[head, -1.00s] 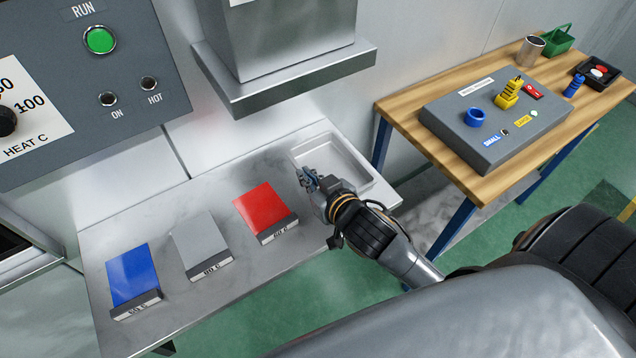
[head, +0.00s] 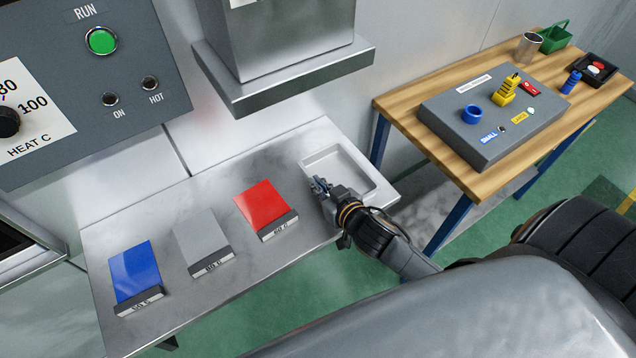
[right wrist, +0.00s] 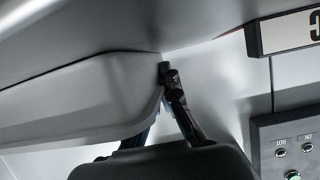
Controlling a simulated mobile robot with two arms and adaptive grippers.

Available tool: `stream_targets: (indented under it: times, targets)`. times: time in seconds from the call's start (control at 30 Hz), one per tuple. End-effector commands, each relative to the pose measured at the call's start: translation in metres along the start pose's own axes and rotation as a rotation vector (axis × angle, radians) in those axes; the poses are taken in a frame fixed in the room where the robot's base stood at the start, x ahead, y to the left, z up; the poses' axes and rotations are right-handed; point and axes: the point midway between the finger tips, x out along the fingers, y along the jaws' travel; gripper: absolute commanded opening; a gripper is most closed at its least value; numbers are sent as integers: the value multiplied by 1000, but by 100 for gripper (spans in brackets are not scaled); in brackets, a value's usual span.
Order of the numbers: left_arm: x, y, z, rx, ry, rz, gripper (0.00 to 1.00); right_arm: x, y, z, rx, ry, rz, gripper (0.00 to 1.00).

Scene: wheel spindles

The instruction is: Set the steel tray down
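The steel tray (head: 357,160) is a shallow, empty rectangular pan at the right end of the metal bench (head: 180,203). It looks level, very low over the bench or resting on it; I cannot tell which. My right gripper (head: 319,185) is at its left side near the front corner and appears shut on its wall. In the right wrist view, upside down, the tray's outer wall (right wrist: 85,95) fills the left and the right gripper's fingers (right wrist: 168,80) meet its end; the grip is partly hidden. My left gripper is not in view.
A steel housing (head: 280,75) overhangs the back of the bench. A wooden table (head: 410,105) with a grey fixture (head: 485,135) stands to the right, past a gap.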

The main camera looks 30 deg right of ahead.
Motion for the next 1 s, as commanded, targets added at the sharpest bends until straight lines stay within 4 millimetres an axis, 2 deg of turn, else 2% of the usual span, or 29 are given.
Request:
stream_targets:
  times: [0.03,0.13,0.53,0.67,1.0]
  targets:
    - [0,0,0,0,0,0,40,0,0,1,0,-1,0,8]
    - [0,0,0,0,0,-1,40,0,0,1,0,-1,0,28]
    - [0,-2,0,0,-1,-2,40,-5,0,0,1,-2,0,28]
    - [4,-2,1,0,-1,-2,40,-23,0,2,1,-4,0,28]
    - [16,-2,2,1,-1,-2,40,-91,0,1,2,-3,0,28]
